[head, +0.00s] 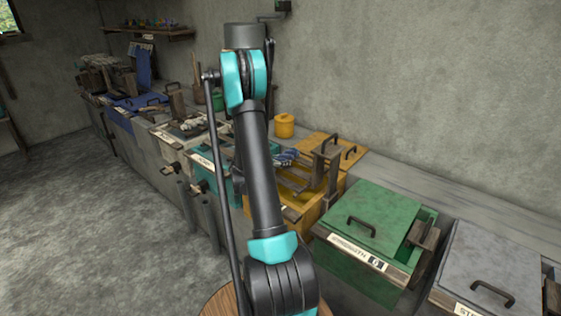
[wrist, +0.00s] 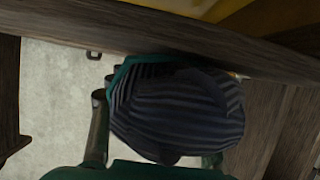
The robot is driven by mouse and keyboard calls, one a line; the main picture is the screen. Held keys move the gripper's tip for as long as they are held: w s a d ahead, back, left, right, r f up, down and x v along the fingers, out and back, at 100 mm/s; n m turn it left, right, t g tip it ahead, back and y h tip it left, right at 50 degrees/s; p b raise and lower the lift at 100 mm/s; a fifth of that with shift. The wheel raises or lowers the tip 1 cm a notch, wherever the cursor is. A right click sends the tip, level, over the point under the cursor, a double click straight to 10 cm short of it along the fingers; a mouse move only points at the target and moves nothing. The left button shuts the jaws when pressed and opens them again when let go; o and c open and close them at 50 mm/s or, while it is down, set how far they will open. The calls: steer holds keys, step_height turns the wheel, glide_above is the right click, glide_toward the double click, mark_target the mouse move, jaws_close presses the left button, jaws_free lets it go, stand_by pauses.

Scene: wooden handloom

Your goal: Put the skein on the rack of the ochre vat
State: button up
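The skein (wrist: 175,110), a dark grey-blue striped bundle, fills the middle of the wrist view. My gripper (wrist: 150,130) has a finger on each side of it and appears shut on it; the fingertips are partly hidden by the skein. A wooden beam (wrist: 160,42) crosses just beyond the skein, close to or touching it; I cannot tell which. The ochre vat (head: 304,222) stands open at the middle of the head view, with wooden rack bars (head: 332,165) over it. A small blue bundle (head: 285,158), probably the skein, shows at its back left. My arm hides part of the vat.
A green lidded vat (head: 375,218) and a grey lidded vat (head: 490,262) stand to the right. A teal vat (head: 205,165) is at the left, partly behind my arm. An ochre lid (head: 318,146) and a yellow pot (head: 284,125) lie behind. Open floor (head: 90,230) is at left.

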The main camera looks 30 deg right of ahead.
steer(key=o, duration=0.4)
steer(key=shift+r, duration=0.15)
steer(key=v, duration=1.2)
steer(key=s+a+f+n+y, duration=0.1)
steer(key=s+a+n+y, duration=1.1)
steer(key=s+a, duration=1.1)
steer(key=s+n, duration=0.2)
steer(key=s, duration=0.1)
steer(key=shift+s+a+y, duration=0.35)
steer(key=shift+a+y, duration=0.05)
steer(key=shift+f, duration=0.1)
